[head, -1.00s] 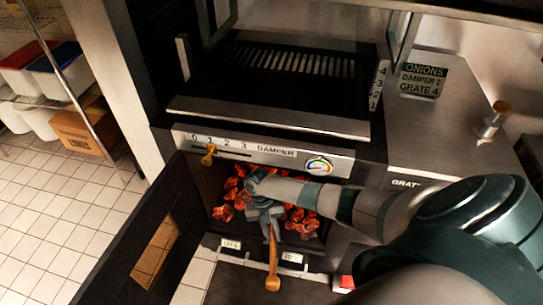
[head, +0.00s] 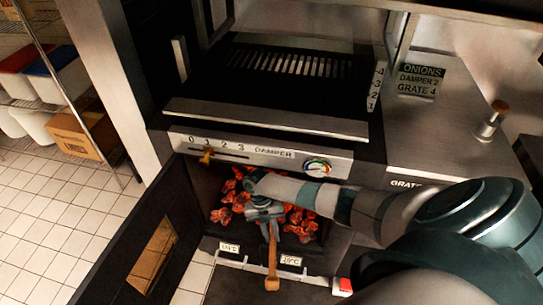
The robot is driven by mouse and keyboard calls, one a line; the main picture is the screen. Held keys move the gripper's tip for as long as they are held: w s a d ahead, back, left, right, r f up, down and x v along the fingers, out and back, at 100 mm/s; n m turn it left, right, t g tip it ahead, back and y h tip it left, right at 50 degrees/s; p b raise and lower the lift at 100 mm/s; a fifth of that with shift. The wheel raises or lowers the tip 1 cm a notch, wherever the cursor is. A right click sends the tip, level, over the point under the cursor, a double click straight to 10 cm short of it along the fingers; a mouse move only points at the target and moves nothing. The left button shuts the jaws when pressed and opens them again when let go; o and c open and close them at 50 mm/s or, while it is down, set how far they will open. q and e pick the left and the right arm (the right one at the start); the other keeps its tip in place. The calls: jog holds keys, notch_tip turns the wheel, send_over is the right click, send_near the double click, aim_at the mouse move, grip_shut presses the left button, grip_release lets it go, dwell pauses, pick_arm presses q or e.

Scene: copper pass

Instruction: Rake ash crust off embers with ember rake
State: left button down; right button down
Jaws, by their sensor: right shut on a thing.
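Glowing orange-red embers (head: 298,222) lie in the open firebox below the damper panel, showing on both sides of my right gripper. My right gripper (head: 266,218) is at the firebox mouth, shut on the ember rake (head: 272,262). The rake's wooden handle points down toward the front, past the firebox's lower edge. The rake's head is hidden behind my gripper and arm. Dark patches show among the embers, but I cannot tell ash crust from coal. My left gripper is not in view.
The firebox door (head: 150,250) hangs open at the left. Above are the damper panel (head: 255,151) with its brass knob (head: 207,155) and gauge (head: 317,167), and the grill grate (head: 290,62). A sign (head: 421,83) reads onions, damper 2, grate 4. A steel counter (head: 440,135) is at right.

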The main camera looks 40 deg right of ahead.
jog(key=shift+f+b, duration=0.7)
jog(key=shift+f, duration=0.1)
jog(key=shift+s+d+f+b, duration=0.1)
jog(key=shift+f+b, duration=0.4)
